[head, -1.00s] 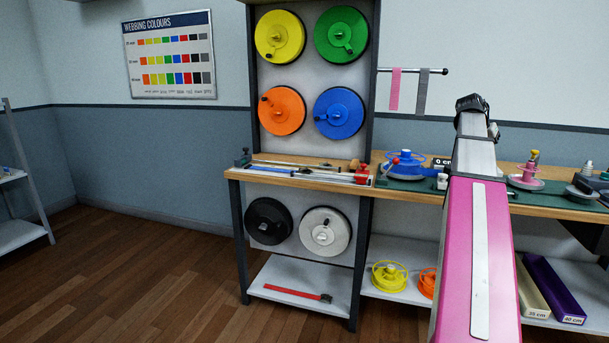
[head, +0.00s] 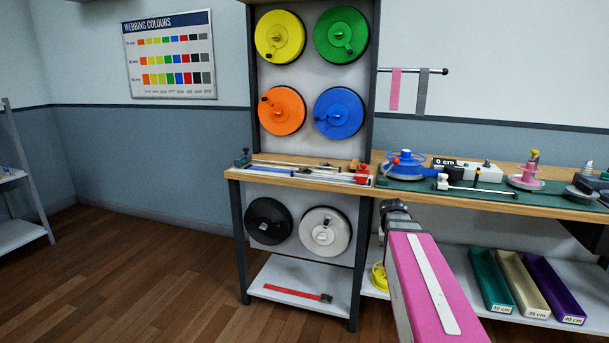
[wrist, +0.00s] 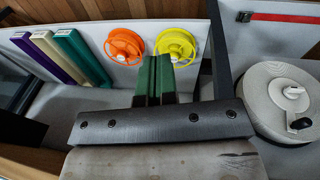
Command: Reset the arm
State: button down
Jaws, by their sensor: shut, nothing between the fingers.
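My gripper (wrist: 157,60) shows in the wrist view with its green fingers pressed together and nothing between them. It points toward the lower shelf, where an orange reel (wrist: 124,45) and a yellow reel (wrist: 176,46) lie beyond the fingertips. In the head view my pink arm reaches in from the lower right and ends in a dark wrist just below the bench front edge; the fingers are hidden there.
The wooden bench (head: 474,199) carries a blue reel (head: 405,165) and fixtures on a green mat. Wall reels hang above and below the left bench. Teal (head: 490,281), cream and purple trays sit on the lower shelf. The floor at left is clear.

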jog(key=s+a+f+n+y, duration=0.2)
jog(key=s+a+f, duration=0.9)
jog(key=a+f, duration=0.1)
jog(key=shift+a+g, duration=0.3)
jog(key=shift+a, duration=0.15)
